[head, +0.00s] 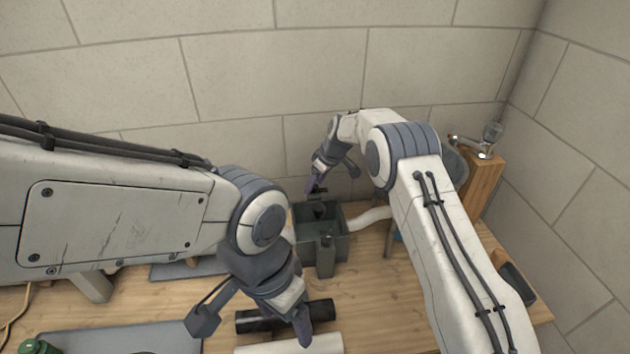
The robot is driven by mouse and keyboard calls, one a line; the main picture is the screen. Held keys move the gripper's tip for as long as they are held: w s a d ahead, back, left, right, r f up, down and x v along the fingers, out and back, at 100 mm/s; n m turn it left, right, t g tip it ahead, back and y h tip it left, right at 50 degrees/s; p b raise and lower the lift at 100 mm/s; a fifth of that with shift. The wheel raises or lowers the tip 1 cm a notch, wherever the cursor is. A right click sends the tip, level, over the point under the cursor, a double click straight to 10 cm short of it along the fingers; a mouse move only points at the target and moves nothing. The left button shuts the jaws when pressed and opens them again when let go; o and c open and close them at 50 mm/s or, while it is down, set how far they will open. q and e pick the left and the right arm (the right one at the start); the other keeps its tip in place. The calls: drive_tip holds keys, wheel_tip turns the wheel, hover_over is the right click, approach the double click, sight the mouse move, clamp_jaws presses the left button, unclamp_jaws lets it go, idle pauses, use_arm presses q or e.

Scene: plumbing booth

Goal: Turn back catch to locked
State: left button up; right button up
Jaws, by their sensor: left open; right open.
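A dark grey-green open-topped box (340,246) stands on the wooden bench near the back wall. An upright dark piece (326,256) is on its front side. Another dark piece (317,208) shows at its back, partly under my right gripper; it may be the back catch, but its locked or unlocked position is too small to tell. My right gripper (333,178) is open above the back of the box, one finger close to that piece; I cannot tell whether they touch. My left gripper (253,322) is open and empty, low over the front of the bench.
A black cylinder (262,319) and a white pipe (300,344) lie by my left gripper. A white curved pipe (370,217) meets the box's right side. A grey mat (120,340) and green object (38,347) lie front left. A wooden post with a tap (482,185) stands right.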

drive_tip(key=shift+f, duration=0.2)
drive_tip(key=shift+c, duration=0.4)
clamp_jaws()
